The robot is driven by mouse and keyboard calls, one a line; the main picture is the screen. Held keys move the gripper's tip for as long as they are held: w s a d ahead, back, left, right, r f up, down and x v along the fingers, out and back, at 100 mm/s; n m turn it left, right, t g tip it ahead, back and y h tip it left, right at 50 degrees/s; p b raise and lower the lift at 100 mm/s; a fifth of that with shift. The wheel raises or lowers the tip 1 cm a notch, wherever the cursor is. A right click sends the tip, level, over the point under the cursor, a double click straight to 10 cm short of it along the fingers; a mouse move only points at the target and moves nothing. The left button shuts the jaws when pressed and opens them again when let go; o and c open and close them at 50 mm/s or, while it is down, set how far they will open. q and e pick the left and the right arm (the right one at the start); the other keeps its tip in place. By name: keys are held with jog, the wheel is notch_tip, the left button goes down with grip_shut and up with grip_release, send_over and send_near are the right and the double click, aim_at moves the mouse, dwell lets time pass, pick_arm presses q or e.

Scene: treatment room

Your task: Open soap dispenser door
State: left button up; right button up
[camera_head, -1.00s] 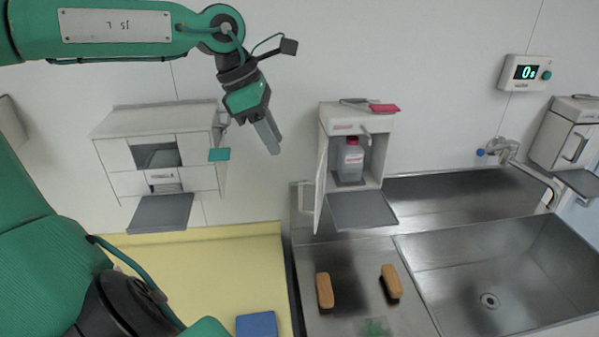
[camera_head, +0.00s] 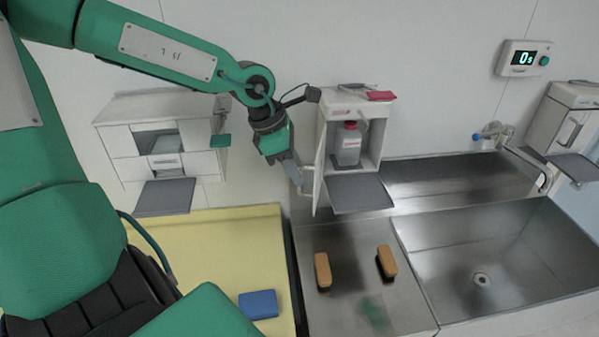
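The soap dispenser (camera_head: 337,106) is a white wall box above the steel counter. Its door (camera_head: 319,173) stands swung out on the left side, so the inside shows. A bottle (camera_head: 348,147) with a red cap stands inside. A grey tray (camera_head: 358,193) juts out below it. My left gripper (camera_head: 291,178) points down just left of the door, close to its outer face. I cannot tell whether it touches the door or whether its fingers are apart. My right gripper is not clearly seen.
A white wall cabinet (camera_head: 157,106) hangs on the left. Two brown brushes (camera_head: 323,271) (camera_head: 387,262) lie on the steel counter beside the sink (camera_head: 490,255). A blue block (camera_head: 258,304) lies on the yellow surface (camera_head: 215,250). A second dispenser (camera_head: 568,120) is at far right.

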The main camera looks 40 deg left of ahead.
pick_arm(q)
jog(key=shift+x, duration=1.3)
grip_shut()
